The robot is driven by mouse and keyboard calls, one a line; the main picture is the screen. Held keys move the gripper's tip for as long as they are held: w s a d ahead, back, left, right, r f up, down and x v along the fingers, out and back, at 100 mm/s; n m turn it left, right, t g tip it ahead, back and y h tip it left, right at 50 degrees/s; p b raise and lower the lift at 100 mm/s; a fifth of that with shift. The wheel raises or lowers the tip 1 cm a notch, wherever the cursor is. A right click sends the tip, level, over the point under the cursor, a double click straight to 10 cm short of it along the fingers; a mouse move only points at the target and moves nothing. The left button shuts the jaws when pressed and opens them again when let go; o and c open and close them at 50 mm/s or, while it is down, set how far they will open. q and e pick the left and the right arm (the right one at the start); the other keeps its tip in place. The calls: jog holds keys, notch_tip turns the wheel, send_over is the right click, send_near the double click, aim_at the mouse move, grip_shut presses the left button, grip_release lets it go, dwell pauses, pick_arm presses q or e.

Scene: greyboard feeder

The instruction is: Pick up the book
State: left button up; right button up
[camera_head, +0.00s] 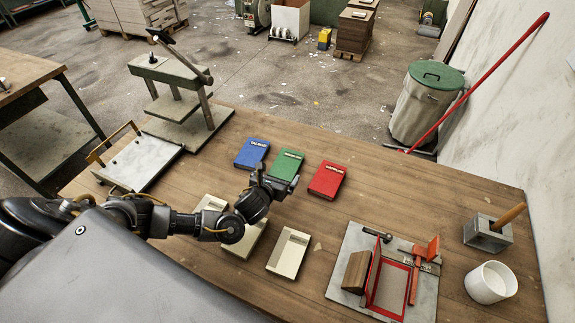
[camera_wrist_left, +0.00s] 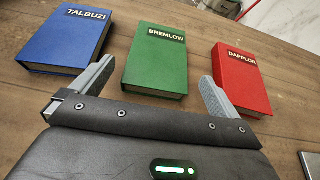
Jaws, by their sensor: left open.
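Three closed books lie flat in a row on the wooden table. The blue book (camera_head: 251,153) is at left, the green book (camera_head: 287,164) in the middle and the red book (camera_head: 327,180) at right. In the left wrist view, labels read TALBUZI on the blue book (camera_wrist_left: 68,40), BREMLOW on the green book (camera_wrist_left: 156,60) and DAPPLOR on the red book (camera_wrist_left: 242,78). My left gripper (camera_head: 277,181) is open and empty at the near side of the green book. Its fingers (camera_wrist_left: 155,84) are spread toward the green book's near end. My right gripper is not in view.
Cream books (camera_head: 289,251) lie nearer me, partly behind my left arm. A grey plate with a red frame (camera_head: 391,285) is at the front right. A white cup (camera_head: 491,283) and a metal block with a wooden handle (camera_head: 487,234) stand at right. A press (camera_head: 178,95) stands at back left.

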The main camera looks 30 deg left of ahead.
aim_at(285, 167)
pick_arm(q)
jog(key=shift+x, duration=0.8)
jog(key=shift+w, duration=0.35)
jog(key=p+x, duration=0.1)
jog(key=x, duration=0.2)
jog(key=shift+w+a+f, duration=0.15)
jog(key=shift+w, duration=0.05)
jog(key=shift+w+f, duration=0.25)
jog(key=shift+w, duration=0.2)
jog(key=shift+c, duration=0.6)
jog(key=c, duration=0.9)
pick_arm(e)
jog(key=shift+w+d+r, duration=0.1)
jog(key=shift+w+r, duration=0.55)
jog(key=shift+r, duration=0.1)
